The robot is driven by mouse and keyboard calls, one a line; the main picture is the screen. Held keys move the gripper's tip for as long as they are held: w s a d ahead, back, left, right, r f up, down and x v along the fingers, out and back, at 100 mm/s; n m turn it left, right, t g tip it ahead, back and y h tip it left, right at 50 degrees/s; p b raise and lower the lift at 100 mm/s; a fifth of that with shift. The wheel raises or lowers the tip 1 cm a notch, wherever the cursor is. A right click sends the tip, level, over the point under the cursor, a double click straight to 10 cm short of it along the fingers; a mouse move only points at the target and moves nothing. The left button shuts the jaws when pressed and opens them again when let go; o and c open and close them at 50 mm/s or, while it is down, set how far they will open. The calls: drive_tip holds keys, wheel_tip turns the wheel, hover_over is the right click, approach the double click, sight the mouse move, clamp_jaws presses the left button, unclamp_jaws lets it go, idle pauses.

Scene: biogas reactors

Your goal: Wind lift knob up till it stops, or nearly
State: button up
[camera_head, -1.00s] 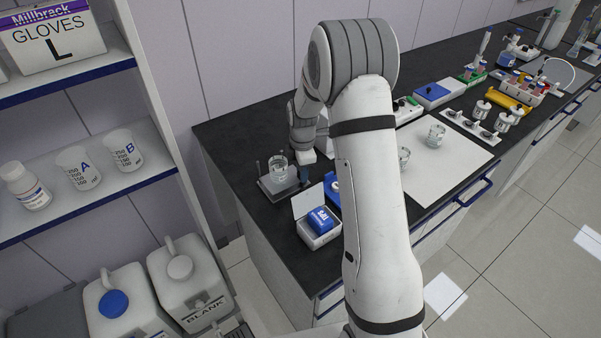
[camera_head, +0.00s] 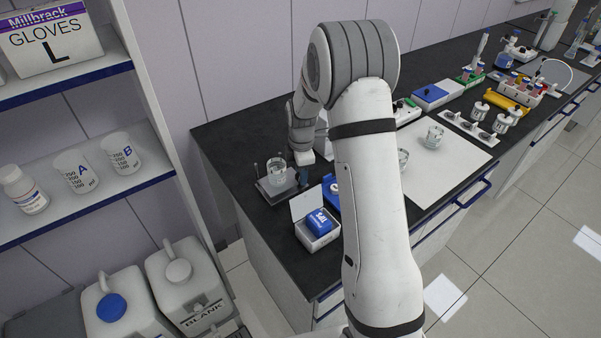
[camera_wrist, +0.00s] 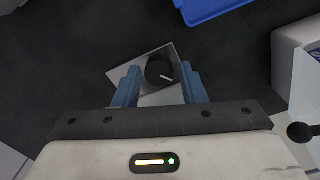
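My gripper (camera_wrist: 159,80) is open, with one blue finger on each side of the knob. Dark gaps show between the fingers and the knob, so I see no grip on it. In the head view my gripper (camera_head: 302,176) is low beside the small lift stand (camera_head: 268,190), at its right. A glass beaker (camera_head: 277,173) stands upright on the stand. The knob is hidden in the head view.
An open white box with a blue pack (camera_head: 318,222) stands in front of my gripper at the bench edge. A blue item (camera_head: 331,189) is close on the right. A white mat (camera_head: 450,165) with beakers lies further right. Dark bench is free behind the stand.

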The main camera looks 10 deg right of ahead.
wheel_tip(320, 180, up, 7)
drive_tip(key=shift+s+r+b, duration=0.1)
drive_tip(key=shift+b, duration=0.35)
